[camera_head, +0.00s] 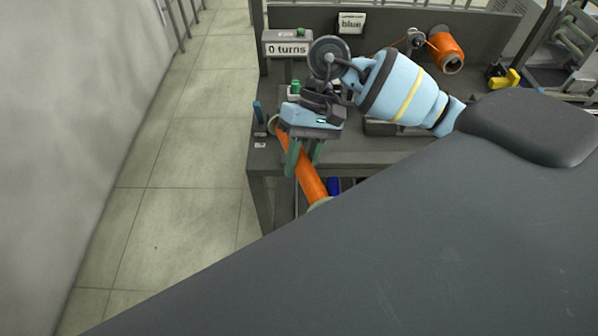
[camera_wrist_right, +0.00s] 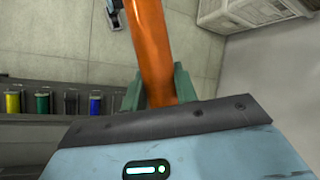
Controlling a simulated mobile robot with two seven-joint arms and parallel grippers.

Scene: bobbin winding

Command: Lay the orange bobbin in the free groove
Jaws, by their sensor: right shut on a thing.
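The orange bobbin (camera_head: 313,183) is a long tube with pale end flanges. My right gripper (camera_head: 304,159) is shut on it, one green finger on each side, and holds it slanted over the bench's front edge. It also shows in the right wrist view (camera_wrist_right: 152,45), crossing between the fingers (camera_wrist_right: 158,88). In that view a dark rack (camera_wrist_right: 60,132) holds yellow (camera_wrist_right: 12,102), green (camera_wrist_right: 42,102), dark (camera_wrist_right: 71,102) and blue (camera_wrist_right: 95,102) bobbins. I cannot make out the free groove. My left gripper is not in view.
The dark bench (camera_head: 350,155) carries a "0 turns" display (camera_head: 287,49), a "blue" sign (camera_head: 351,23) and an orange spool (camera_head: 446,50) at the back. A yellow object (camera_head: 506,79) lies at right. Floor at left is clear. A pale crate (camera_wrist_right: 250,12) shows in the wrist view.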

